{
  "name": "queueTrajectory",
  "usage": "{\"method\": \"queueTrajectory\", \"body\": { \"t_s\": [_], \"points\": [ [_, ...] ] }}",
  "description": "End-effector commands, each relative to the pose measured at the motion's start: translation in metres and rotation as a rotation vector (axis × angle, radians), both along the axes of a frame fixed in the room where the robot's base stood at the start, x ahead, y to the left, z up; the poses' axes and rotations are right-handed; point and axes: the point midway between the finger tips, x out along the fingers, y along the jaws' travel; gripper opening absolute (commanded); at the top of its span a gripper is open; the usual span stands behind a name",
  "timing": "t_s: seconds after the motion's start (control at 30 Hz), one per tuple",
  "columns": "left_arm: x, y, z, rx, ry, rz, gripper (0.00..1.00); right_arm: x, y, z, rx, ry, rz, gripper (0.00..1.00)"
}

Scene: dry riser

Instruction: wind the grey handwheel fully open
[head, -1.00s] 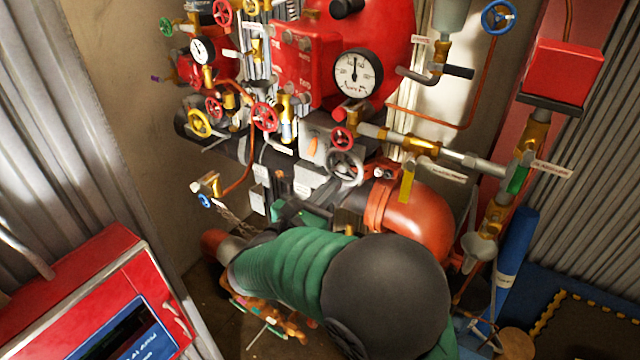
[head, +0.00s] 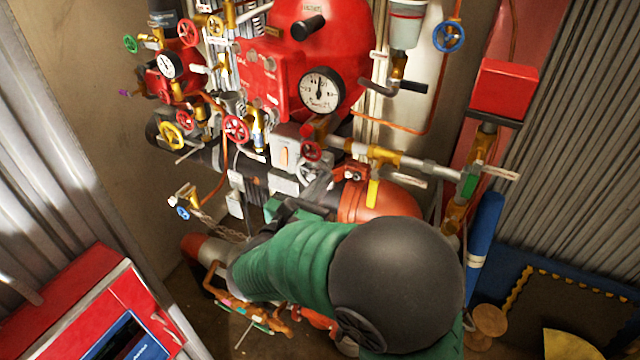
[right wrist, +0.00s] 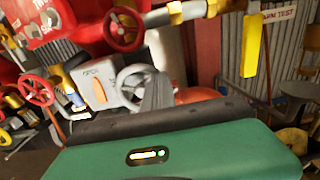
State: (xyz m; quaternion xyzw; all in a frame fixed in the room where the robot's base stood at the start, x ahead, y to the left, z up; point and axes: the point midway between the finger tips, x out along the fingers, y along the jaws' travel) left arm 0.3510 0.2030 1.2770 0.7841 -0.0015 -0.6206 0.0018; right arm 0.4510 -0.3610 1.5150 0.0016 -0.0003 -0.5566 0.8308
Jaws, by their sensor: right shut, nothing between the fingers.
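The grey handwheel (head: 326,172) is on the pipework in front of the orange pipe elbow, beside a light grey box. It is partly covered in the head view. In the right wrist view the handwheel (right wrist: 123,76) shows its rim and spokes on the left, with its right side hidden. My right gripper (head: 316,190) is at the wheel, its fingers shut with nothing between them. In the right wrist view the grey fingers (right wrist: 157,88) overlap the wheel's right part; I cannot tell whether they touch it. My left gripper is not in view.
A small red handwheel (head: 311,151) sits just above the grey one, near a brass valve with a yellow lever (head: 373,192). The light grey box (head: 287,150) is close on the left. A red panel (head: 75,310) stands at lower left.

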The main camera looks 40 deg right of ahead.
Motion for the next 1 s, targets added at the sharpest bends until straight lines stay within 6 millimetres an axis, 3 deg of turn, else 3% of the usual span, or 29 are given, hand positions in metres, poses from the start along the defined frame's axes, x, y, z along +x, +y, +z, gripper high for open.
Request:
{"method": "queueTrajectory", "body": {
  "t_s": [0.07,0.33,0.73,0.87,1.0],
  "points": [
    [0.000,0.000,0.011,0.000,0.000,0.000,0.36,0.003,0.000,0.012,-0.002,-0.003,-0.004,0.00],
    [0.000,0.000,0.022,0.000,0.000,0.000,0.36,0.023,0.009,0.021,-0.003,-0.002,-0.003,0.00],
    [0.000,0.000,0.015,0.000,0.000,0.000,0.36,0.054,0.022,0.005,-0.002,-0.002,0.000,0.00],
    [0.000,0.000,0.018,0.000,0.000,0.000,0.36,0.053,0.026,0.007,-0.001,-0.002,0.001,0.00],
    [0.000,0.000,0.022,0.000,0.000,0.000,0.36,0.045,0.045,0.008,-0.002,-0.001,0.004,0.00]
  ]
}}
